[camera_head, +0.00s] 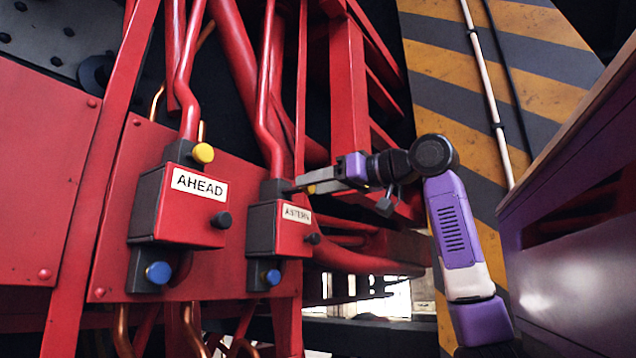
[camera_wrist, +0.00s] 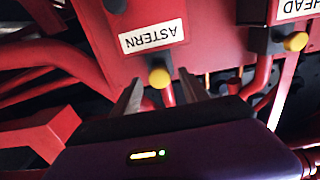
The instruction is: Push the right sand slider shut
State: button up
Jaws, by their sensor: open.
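The right slider unit is a red box labelled ASTERN (camera_head: 291,240) on a dark housing. It has a yellow knob (camera_head: 311,189) at its upper edge, a dark knob (camera_head: 313,238) on its side and a blue knob (camera_head: 273,277) below. My gripper (camera_head: 300,186) comes from the right, level with the yellow knob. In the wrist view, where the label is upside down, the open fingers (camera_wrist: 159,84) stand either side of the yellow knob (camera_wrist: 160,77). I cannot tell whether they touch it.
A similar red box labelled AHEAD (camera_head: 195,205) sits to the left, with its own yellow (camera_head: 203,153) and blue (camera_head: 158,272) knobs. Red pipes (camera_head: 268,90) rise behind both boxes. A yellow and grey striped wall (camera_head: 450,85) and a purple panel (camera_head: 575,260) stand right.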

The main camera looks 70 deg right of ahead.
grip_shut()
dwell(1.4)
